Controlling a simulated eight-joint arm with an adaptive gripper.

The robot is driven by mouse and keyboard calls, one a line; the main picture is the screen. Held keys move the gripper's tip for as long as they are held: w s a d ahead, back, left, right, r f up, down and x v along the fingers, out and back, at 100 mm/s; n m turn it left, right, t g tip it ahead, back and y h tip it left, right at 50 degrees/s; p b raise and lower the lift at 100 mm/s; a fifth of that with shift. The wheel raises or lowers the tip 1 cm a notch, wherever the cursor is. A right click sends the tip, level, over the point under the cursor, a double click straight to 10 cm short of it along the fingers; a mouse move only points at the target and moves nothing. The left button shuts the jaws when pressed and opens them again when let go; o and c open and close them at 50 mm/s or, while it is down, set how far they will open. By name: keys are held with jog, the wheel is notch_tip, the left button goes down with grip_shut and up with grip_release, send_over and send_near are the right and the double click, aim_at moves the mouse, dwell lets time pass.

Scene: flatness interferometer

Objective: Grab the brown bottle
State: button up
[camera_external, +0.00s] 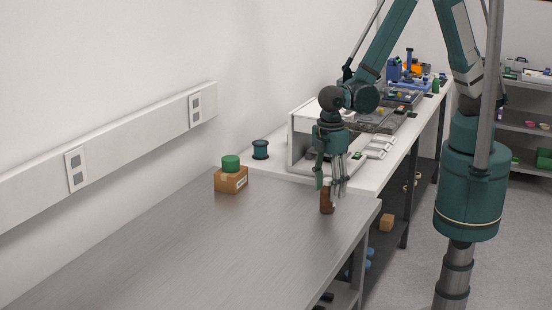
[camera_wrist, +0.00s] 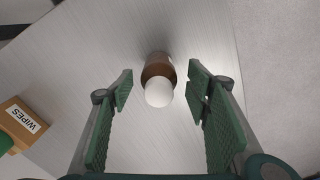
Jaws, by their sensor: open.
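The brown bottle (camera_external: 327,204) with a white cap stands upright on the grey metal table (camera_external: 190,250), near its right edge. My gripper (camera_external: 331,185) is directly above it, pointing down, with its fingers around the height of the cap. In the wrist view the bottle (camera_wrist: 158,69) shows its round white cap toward me, between the two green finger pads and a little beyond their tips. My gripper (camera_wrist: 160,85) is open, with a gap on each side of the bottle. Part of the cap is hidden by the fingers in the external view.
A cardboard box (camera_external: 231,181) marked "WIPES" in the wrist view, with a green roll (camera_external: 231,163) on it, stands to the left. A dark green spool (camera_external: 260,149) and a white instrument housing (camera_external: 302,140) are on the white bench behind. The front of the metal table is clear.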

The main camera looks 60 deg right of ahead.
aim_at(328, 201)
jog(key=shift+f, duration=0.1)
dwell(0.3)
jog(key=shift+d+f+p, duration=0.1)
jog(key=shift+f+p, duration=0.2)
jog(key=shift+f, duration=2.2)
jog(key=c, duration=1.1)
